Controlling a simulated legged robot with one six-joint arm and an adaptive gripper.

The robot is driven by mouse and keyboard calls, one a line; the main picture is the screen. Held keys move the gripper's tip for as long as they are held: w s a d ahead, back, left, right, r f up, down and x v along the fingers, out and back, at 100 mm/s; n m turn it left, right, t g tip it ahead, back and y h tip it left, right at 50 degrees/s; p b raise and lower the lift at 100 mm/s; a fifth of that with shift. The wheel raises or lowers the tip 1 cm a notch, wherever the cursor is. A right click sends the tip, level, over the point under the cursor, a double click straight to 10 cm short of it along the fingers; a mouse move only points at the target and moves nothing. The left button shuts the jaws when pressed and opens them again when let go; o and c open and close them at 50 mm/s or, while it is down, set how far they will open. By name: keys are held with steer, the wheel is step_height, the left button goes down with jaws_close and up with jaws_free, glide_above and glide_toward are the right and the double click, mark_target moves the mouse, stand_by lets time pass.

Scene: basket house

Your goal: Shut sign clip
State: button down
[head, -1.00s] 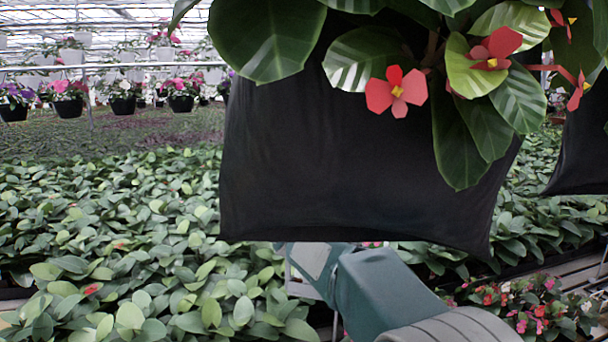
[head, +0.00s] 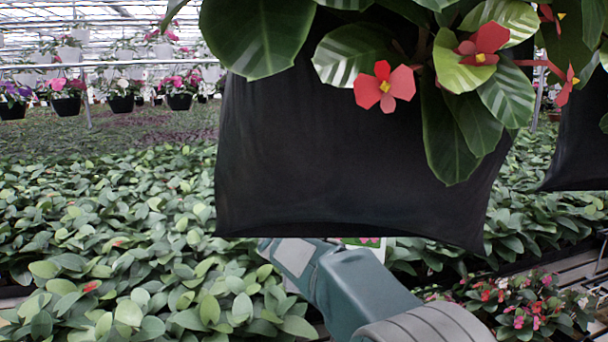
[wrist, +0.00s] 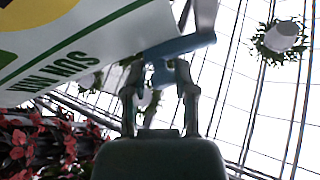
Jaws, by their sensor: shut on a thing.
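In the wrist view the sign (wrist: 105,42) is a white panel with a green line, a yellow area and dark lettering, tilted across the upper left. A blue clip (wrist: 188,45) is at the sign's right end, with a grey part (wrist: 205,14) rising above it. My gripper (wrist: 162,78) is shut on the blue clip, its two fingers reaching up to it. Whether the clip itself is open or closed I cannot tell. In the head view my gripper and the clip are hidden behind a black hanging planter; only a small pale edge (head: 362,241), perhaps the sign, shows below it.
The black planter (head: 340,170) with broad leaves and red flowers hangs close in front of the head camera. Another dark planter (head: 578,150) is at right. Low green plants (head: 110,240) fill the left. Red flowers (wrist: 35,145) and a hanging pot (wrist: 281,36) show in the wrist view.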

steer(key=shift+a+f, duration=0.15)
steer(key=c, duration=0.5)
jaws_free()
steer(key=shift+w, duration=0.1)
steer(key=shift+a, duration=0.2)
steer(key=shift+s+d, duration=0.1)
steer(key=shift+s, duration=0.1)
steer(key=v, duration=1.1)
steer(key=shift+s+a+f, duration=0.2)
steer(key=shift+s+f, duration=0.05)
